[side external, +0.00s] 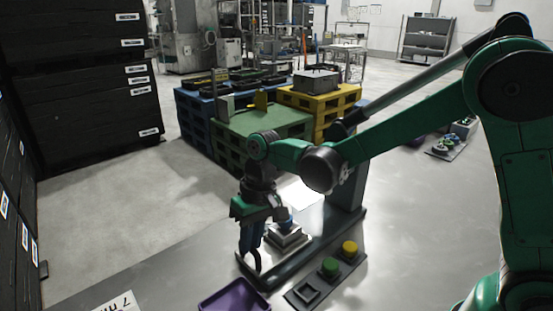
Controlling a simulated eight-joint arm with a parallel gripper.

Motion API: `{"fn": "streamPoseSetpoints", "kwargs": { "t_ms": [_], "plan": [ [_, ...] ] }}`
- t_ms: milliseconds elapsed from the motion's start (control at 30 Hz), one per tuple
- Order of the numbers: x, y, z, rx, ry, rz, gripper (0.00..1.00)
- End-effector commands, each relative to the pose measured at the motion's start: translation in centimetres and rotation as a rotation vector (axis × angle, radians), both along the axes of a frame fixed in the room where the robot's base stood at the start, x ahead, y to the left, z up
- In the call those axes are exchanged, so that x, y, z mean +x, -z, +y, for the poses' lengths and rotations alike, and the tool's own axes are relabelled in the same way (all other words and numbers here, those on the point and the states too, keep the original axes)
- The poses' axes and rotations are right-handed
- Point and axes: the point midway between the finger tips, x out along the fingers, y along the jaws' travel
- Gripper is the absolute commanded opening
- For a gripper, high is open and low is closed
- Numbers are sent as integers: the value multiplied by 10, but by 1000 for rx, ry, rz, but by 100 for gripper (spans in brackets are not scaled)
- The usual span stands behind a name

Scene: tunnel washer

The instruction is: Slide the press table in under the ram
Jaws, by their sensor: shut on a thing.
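The press table (290,240) is a small stepped silver plate with a blue piece on top. It sits on the dark press base (312,248), out in front of the press column (345,190). The ram cannot be made out clearly, as my arm crosses the upper part of the press. My gripper (251,262) points down at the near left end of the base, beside the table. Its fingers are closed at the table's left side; the exact place of grip is too small and dark to see.
A panel with a green button (330,267) and a yellow button (349,248) lies right of the base. A purple tray (234,302) is at the front, and a printed white sheet (118,303) lies left. Green pallets (262,135) stand behind the metal worktop.

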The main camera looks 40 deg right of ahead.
Motion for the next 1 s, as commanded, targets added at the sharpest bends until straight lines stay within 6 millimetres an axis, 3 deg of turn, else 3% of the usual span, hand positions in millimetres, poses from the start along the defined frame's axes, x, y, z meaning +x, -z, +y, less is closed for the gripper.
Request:
{"fn": "streamPoseSetpoints", "kwargs": {
  "t_ms": [100,400,767,800,900,1000],
  "plan": [
    [1,0,-10,1,5,1,0],
    [1,0,-69,1,5,0,0],
    [0,0,-76,1,-1,0,0],
    [0,0,-76,1,-1,0,21],
    [0,0,-76,1,-1,0,47],
    [0,0,-76,1,-1,0,47]
  ]
}}
